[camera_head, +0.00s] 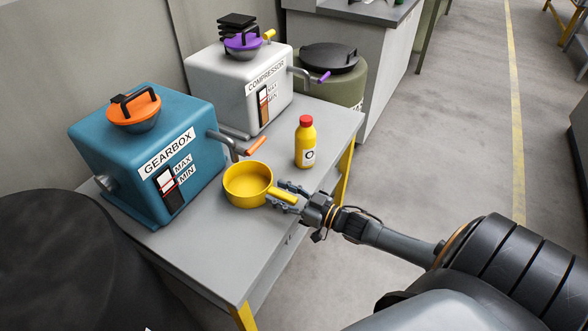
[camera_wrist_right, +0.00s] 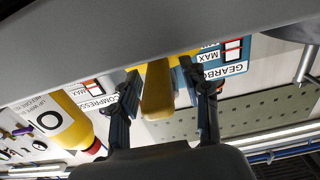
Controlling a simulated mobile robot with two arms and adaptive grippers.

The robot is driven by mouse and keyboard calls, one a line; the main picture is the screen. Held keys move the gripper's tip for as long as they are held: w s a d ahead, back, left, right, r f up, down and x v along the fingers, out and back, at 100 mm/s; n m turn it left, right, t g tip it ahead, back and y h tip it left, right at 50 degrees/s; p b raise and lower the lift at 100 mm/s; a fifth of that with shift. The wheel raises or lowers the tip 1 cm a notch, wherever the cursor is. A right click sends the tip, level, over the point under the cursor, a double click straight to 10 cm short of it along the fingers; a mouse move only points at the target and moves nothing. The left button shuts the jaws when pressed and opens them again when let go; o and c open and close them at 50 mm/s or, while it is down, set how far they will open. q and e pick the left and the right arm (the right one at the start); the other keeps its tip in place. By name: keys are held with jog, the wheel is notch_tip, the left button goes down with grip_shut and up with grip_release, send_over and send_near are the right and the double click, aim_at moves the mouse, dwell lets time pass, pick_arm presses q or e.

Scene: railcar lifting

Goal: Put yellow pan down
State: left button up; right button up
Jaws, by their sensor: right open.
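The yellow pan (camera_head: 246,187) is at the front edge of the grey table (camera_head: 222,262), in front of the blue gearbox, and looks level and empty. It seems to rest on the tabletop. Its handle points right. My right gripper (camera_head: 286,196) is open, with one finger on each side of the handle. In the right wrist view the handle (camera_wrist_right: 157,92) shows between the spread fingers (camera_wrist_right: 162,100), with gaps on both sides. My left gripper is not in view.
The blue gearbox (camera_head: 107,158) stands behind the pan, its orange-handled lever (camera_head: 256,145) close above it. A yellow bottle (camera_head: 305,146) with a red cap stands right of the pan. The white compressor (camera_head: 222,90) is farther back. The table's front left is bare.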

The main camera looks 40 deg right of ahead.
jog(key=v, duration=1.2)
jog(key=s+d+f+m+g+h, duration=0.1)
jog(key=s+f+m+g+h, duration=0.2)
jog(key=f, duration=0.9)
jog(key=s+d+f+g+h, duration=0.2)
jog(key=s+f+h, duration=0.25)
jog(key=f, duration=0.85)
jog(key=s+a+f+g, duration=0.3)
jog(key=s+a+f, duration=0.2)
jog(key=s, duration=0.3)
jog(key=s+a+f+g, duration=0.4)
jog(key=s+a+f, duration=0.2)
jog(key=s+f, duration=0.2)
jog(key=s+a+f+n+g, duration=0.1)
jog(key=s+a+f+g, duration=0.2)
jog(key=s, duration=0.6)
notch_tip(320, 180, down, 3)
jog(key=a, duration=0.2)
jog(key=shift+a+f+g+y, duration=0.25)
jog(key=shift+a+g+y, duration=0.05)
jog(key=shift+a+y, duration=0.05)
